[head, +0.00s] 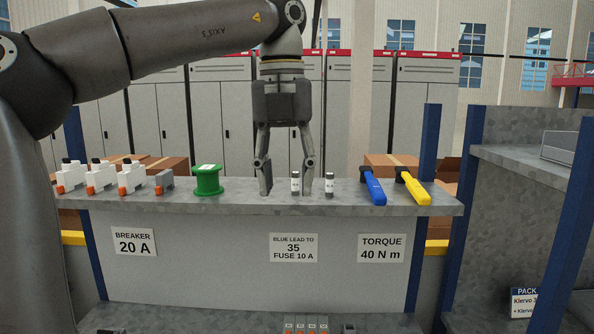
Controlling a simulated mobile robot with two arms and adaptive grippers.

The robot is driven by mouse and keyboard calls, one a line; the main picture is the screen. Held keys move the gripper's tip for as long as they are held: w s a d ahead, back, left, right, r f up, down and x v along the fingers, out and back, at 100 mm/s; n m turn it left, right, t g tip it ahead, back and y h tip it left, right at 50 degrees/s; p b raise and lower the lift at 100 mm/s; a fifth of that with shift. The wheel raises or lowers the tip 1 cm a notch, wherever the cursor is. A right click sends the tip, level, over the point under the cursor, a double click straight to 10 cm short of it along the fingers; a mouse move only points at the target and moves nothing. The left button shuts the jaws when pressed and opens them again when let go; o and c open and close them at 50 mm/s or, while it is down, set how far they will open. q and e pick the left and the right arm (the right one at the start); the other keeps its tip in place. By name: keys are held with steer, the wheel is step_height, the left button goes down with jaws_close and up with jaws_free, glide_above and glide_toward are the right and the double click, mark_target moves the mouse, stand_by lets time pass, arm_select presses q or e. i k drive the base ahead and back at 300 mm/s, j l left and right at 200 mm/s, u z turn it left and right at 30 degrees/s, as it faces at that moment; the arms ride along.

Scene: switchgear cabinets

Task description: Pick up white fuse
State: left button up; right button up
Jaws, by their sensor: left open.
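Two small white fuses with dark ends stand upright on the grey shelf (235,206). The left white fuse (295,184) shows between the fingers of my left gripper (286,188), close to the right finger. The right white fuse (329,185) stands just outside that finger. My left gripper points down, open, with its fingertips near the shelf top. I cannot tell whether a finger touches a fuse. My right gripper is not in view.
A green spool (208,181) and several white breakers (101,177) stand left of the gripper. A blue tool (373,188) and a yellow tool (413,188) lie to the right. Blue posts (430,143) rise behind the shelf. Labels hang on its front.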

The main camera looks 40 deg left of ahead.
mark_target(295, 176)
steer(key=i+j, duration=0.8)
steer(key=j, duration=0.2)
